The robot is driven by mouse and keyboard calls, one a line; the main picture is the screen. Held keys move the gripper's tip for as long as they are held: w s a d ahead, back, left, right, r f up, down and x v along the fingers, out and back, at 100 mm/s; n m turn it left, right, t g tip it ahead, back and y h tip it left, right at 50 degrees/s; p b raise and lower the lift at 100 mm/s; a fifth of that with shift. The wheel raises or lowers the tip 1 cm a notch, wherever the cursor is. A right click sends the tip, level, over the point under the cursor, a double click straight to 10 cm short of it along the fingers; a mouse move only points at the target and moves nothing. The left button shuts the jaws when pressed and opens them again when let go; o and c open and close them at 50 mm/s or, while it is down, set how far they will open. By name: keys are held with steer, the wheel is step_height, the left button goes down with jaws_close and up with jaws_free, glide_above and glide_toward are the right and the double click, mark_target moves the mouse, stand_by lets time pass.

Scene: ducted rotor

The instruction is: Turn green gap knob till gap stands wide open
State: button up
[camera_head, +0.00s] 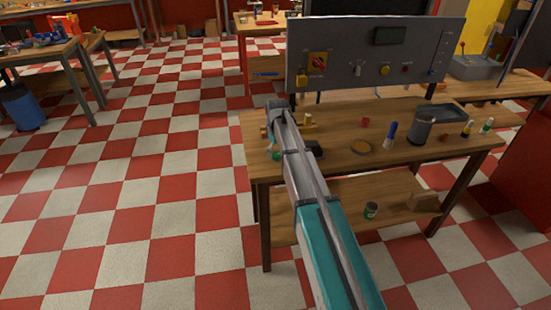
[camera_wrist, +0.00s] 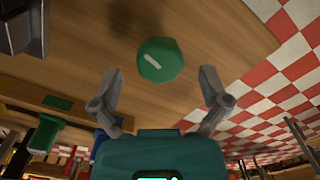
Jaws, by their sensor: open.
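A green knob (camera_wrist: 161,60) with a short white slanted mark on its face shows in the wrist view, set against a brown wooden surface. My gripper (camera_wrist: 160,75) is open, with one finger to the left of the knob and one to the right. Both fingers look clear of it, with space on each side; how far the knob lies beyond the fingertips is hard to tell. In the head view my arm reaches to the left end of the wooden workbench (camera_head: 345,188), and I cannot make out the fingers there. The gap itself is not identifiable in either view.
A grey panel (camera_head: 345,85) with knobs, switches and a display stands at the bench's back. The checkered floor (camera_head: 130,190) to the left is clear.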

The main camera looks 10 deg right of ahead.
steer(key=shift+f+b, duration=0.45)
steer(key=shift+f, duration=0.25)
steer(key=c, duration=1.1)
steer(key=shift+a, duration=0.2)
steer(key=shift+c, duration=0.3)
steer(key=shift+d, duration=0.15)
